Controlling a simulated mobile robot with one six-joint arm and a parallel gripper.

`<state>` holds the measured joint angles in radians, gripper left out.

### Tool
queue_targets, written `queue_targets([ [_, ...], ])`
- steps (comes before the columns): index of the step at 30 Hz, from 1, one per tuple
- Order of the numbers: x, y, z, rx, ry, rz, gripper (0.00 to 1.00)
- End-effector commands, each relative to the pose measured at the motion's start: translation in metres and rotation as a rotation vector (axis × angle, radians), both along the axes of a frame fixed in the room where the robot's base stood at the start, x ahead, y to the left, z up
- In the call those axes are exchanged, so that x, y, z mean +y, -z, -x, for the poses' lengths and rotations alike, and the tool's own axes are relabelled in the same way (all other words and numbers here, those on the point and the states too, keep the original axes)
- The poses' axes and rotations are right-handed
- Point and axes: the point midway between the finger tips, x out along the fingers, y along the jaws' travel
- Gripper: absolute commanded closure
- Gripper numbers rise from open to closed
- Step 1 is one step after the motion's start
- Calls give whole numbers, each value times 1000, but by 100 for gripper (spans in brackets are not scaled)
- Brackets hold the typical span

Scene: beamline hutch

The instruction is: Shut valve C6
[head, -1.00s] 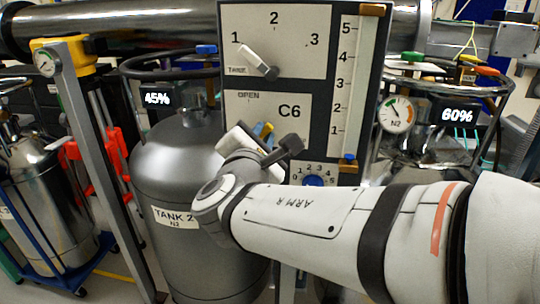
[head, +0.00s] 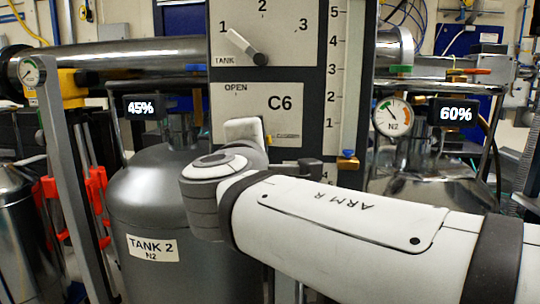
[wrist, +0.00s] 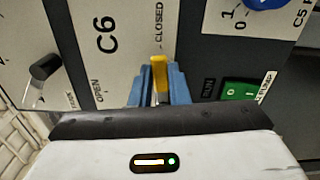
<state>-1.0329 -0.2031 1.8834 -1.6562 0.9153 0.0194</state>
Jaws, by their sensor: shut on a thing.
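The C6 valve panel (head: 285,120) stands upright in the middle of the head view, with OPEN printed at its upper left. In the wrist view the panel (wrist: 120,45) appears turned on its side, with its OPEN and CLOSED marks readable. The yellow valve handle (wrist: 160,72) points at the CLOSED mark, its tip just short of the lettering. My gripper (wrist: 161,84) has its blue fingers on both sides of the handle, shut on it. In the head view my wrist and arm hide most of the handle and the fingers.
A tank selector knob (head: 248,48) sits above the C6 panel. A green switch (wrist: 238,91) and a blue knob (wrist: 265,3) are close by. Tank 2 (head: 150,205) stands at left, and an N2 gauge (head: 392,117) with a 60% display (head: 455,114) is at right.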

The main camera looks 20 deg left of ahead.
Motion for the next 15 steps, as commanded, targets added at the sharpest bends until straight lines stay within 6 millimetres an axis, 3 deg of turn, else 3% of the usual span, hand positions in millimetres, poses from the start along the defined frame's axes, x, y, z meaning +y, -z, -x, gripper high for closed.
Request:
queue_targets([
  [14, 1, 2, 0, 4, -2, -15, 100],
  [15, 1, 2, 1, 4, -2, -14, 84],
])
